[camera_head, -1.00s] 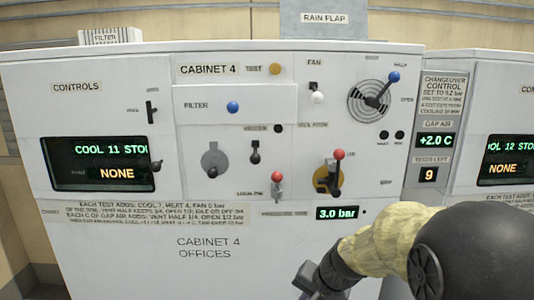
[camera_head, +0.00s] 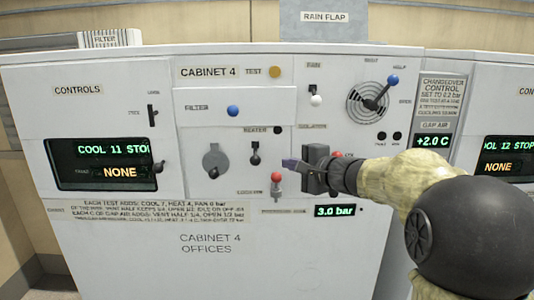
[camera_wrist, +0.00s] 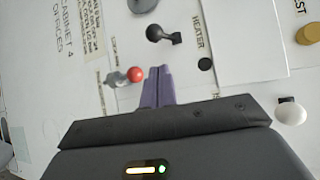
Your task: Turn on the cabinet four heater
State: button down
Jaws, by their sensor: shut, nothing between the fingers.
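The Cabinet 4 heater switch (camera_head: 255,152) is a small black lever with a round knob, below a HEATER label on the white panel. It also shows in the wrist view (camera_wrist: 158,34), beyond my fingertips, with the HEATER label beside it. A small dark round lamp (camera_head: 278,129) is near the label and looks unlit. My gripper (camera_head: 288,163) is to the right of the heater switch and slightly lower, its purple fingers pointing left. In the wrist view its fingers (camera_wrist: 158,72) are together and empty, apart from the switch.
A red-knobbed lock pin (camera_head: 276,178) is just below my fingers. The white fan knob (camera_head: 316,100) is above. A grey round latch (camera_head: 212,160) is left of the heater switch. The vent's blue-knobbed lever (camera_head: 391,81) is upper right.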

aim_at(265, 159)
dwell(0.3)
jog(key=p+x, duration=0.4)
jog(key=x, duration=0.6)
jog(key=shift+p, duration=0.3)
jog(key=shift+a+r+p, duration=0.1)
jog(key=shift+a+p, duration=0.05)
jog(key=shift+p, duration=0.15)
jog(key=shift+s+d, duration=0.1)
jog(key=shift+d, duration=0.15)
jog(key=shift+a+p, duration=0.1)
jog(key=shift+p, duration=0.2)
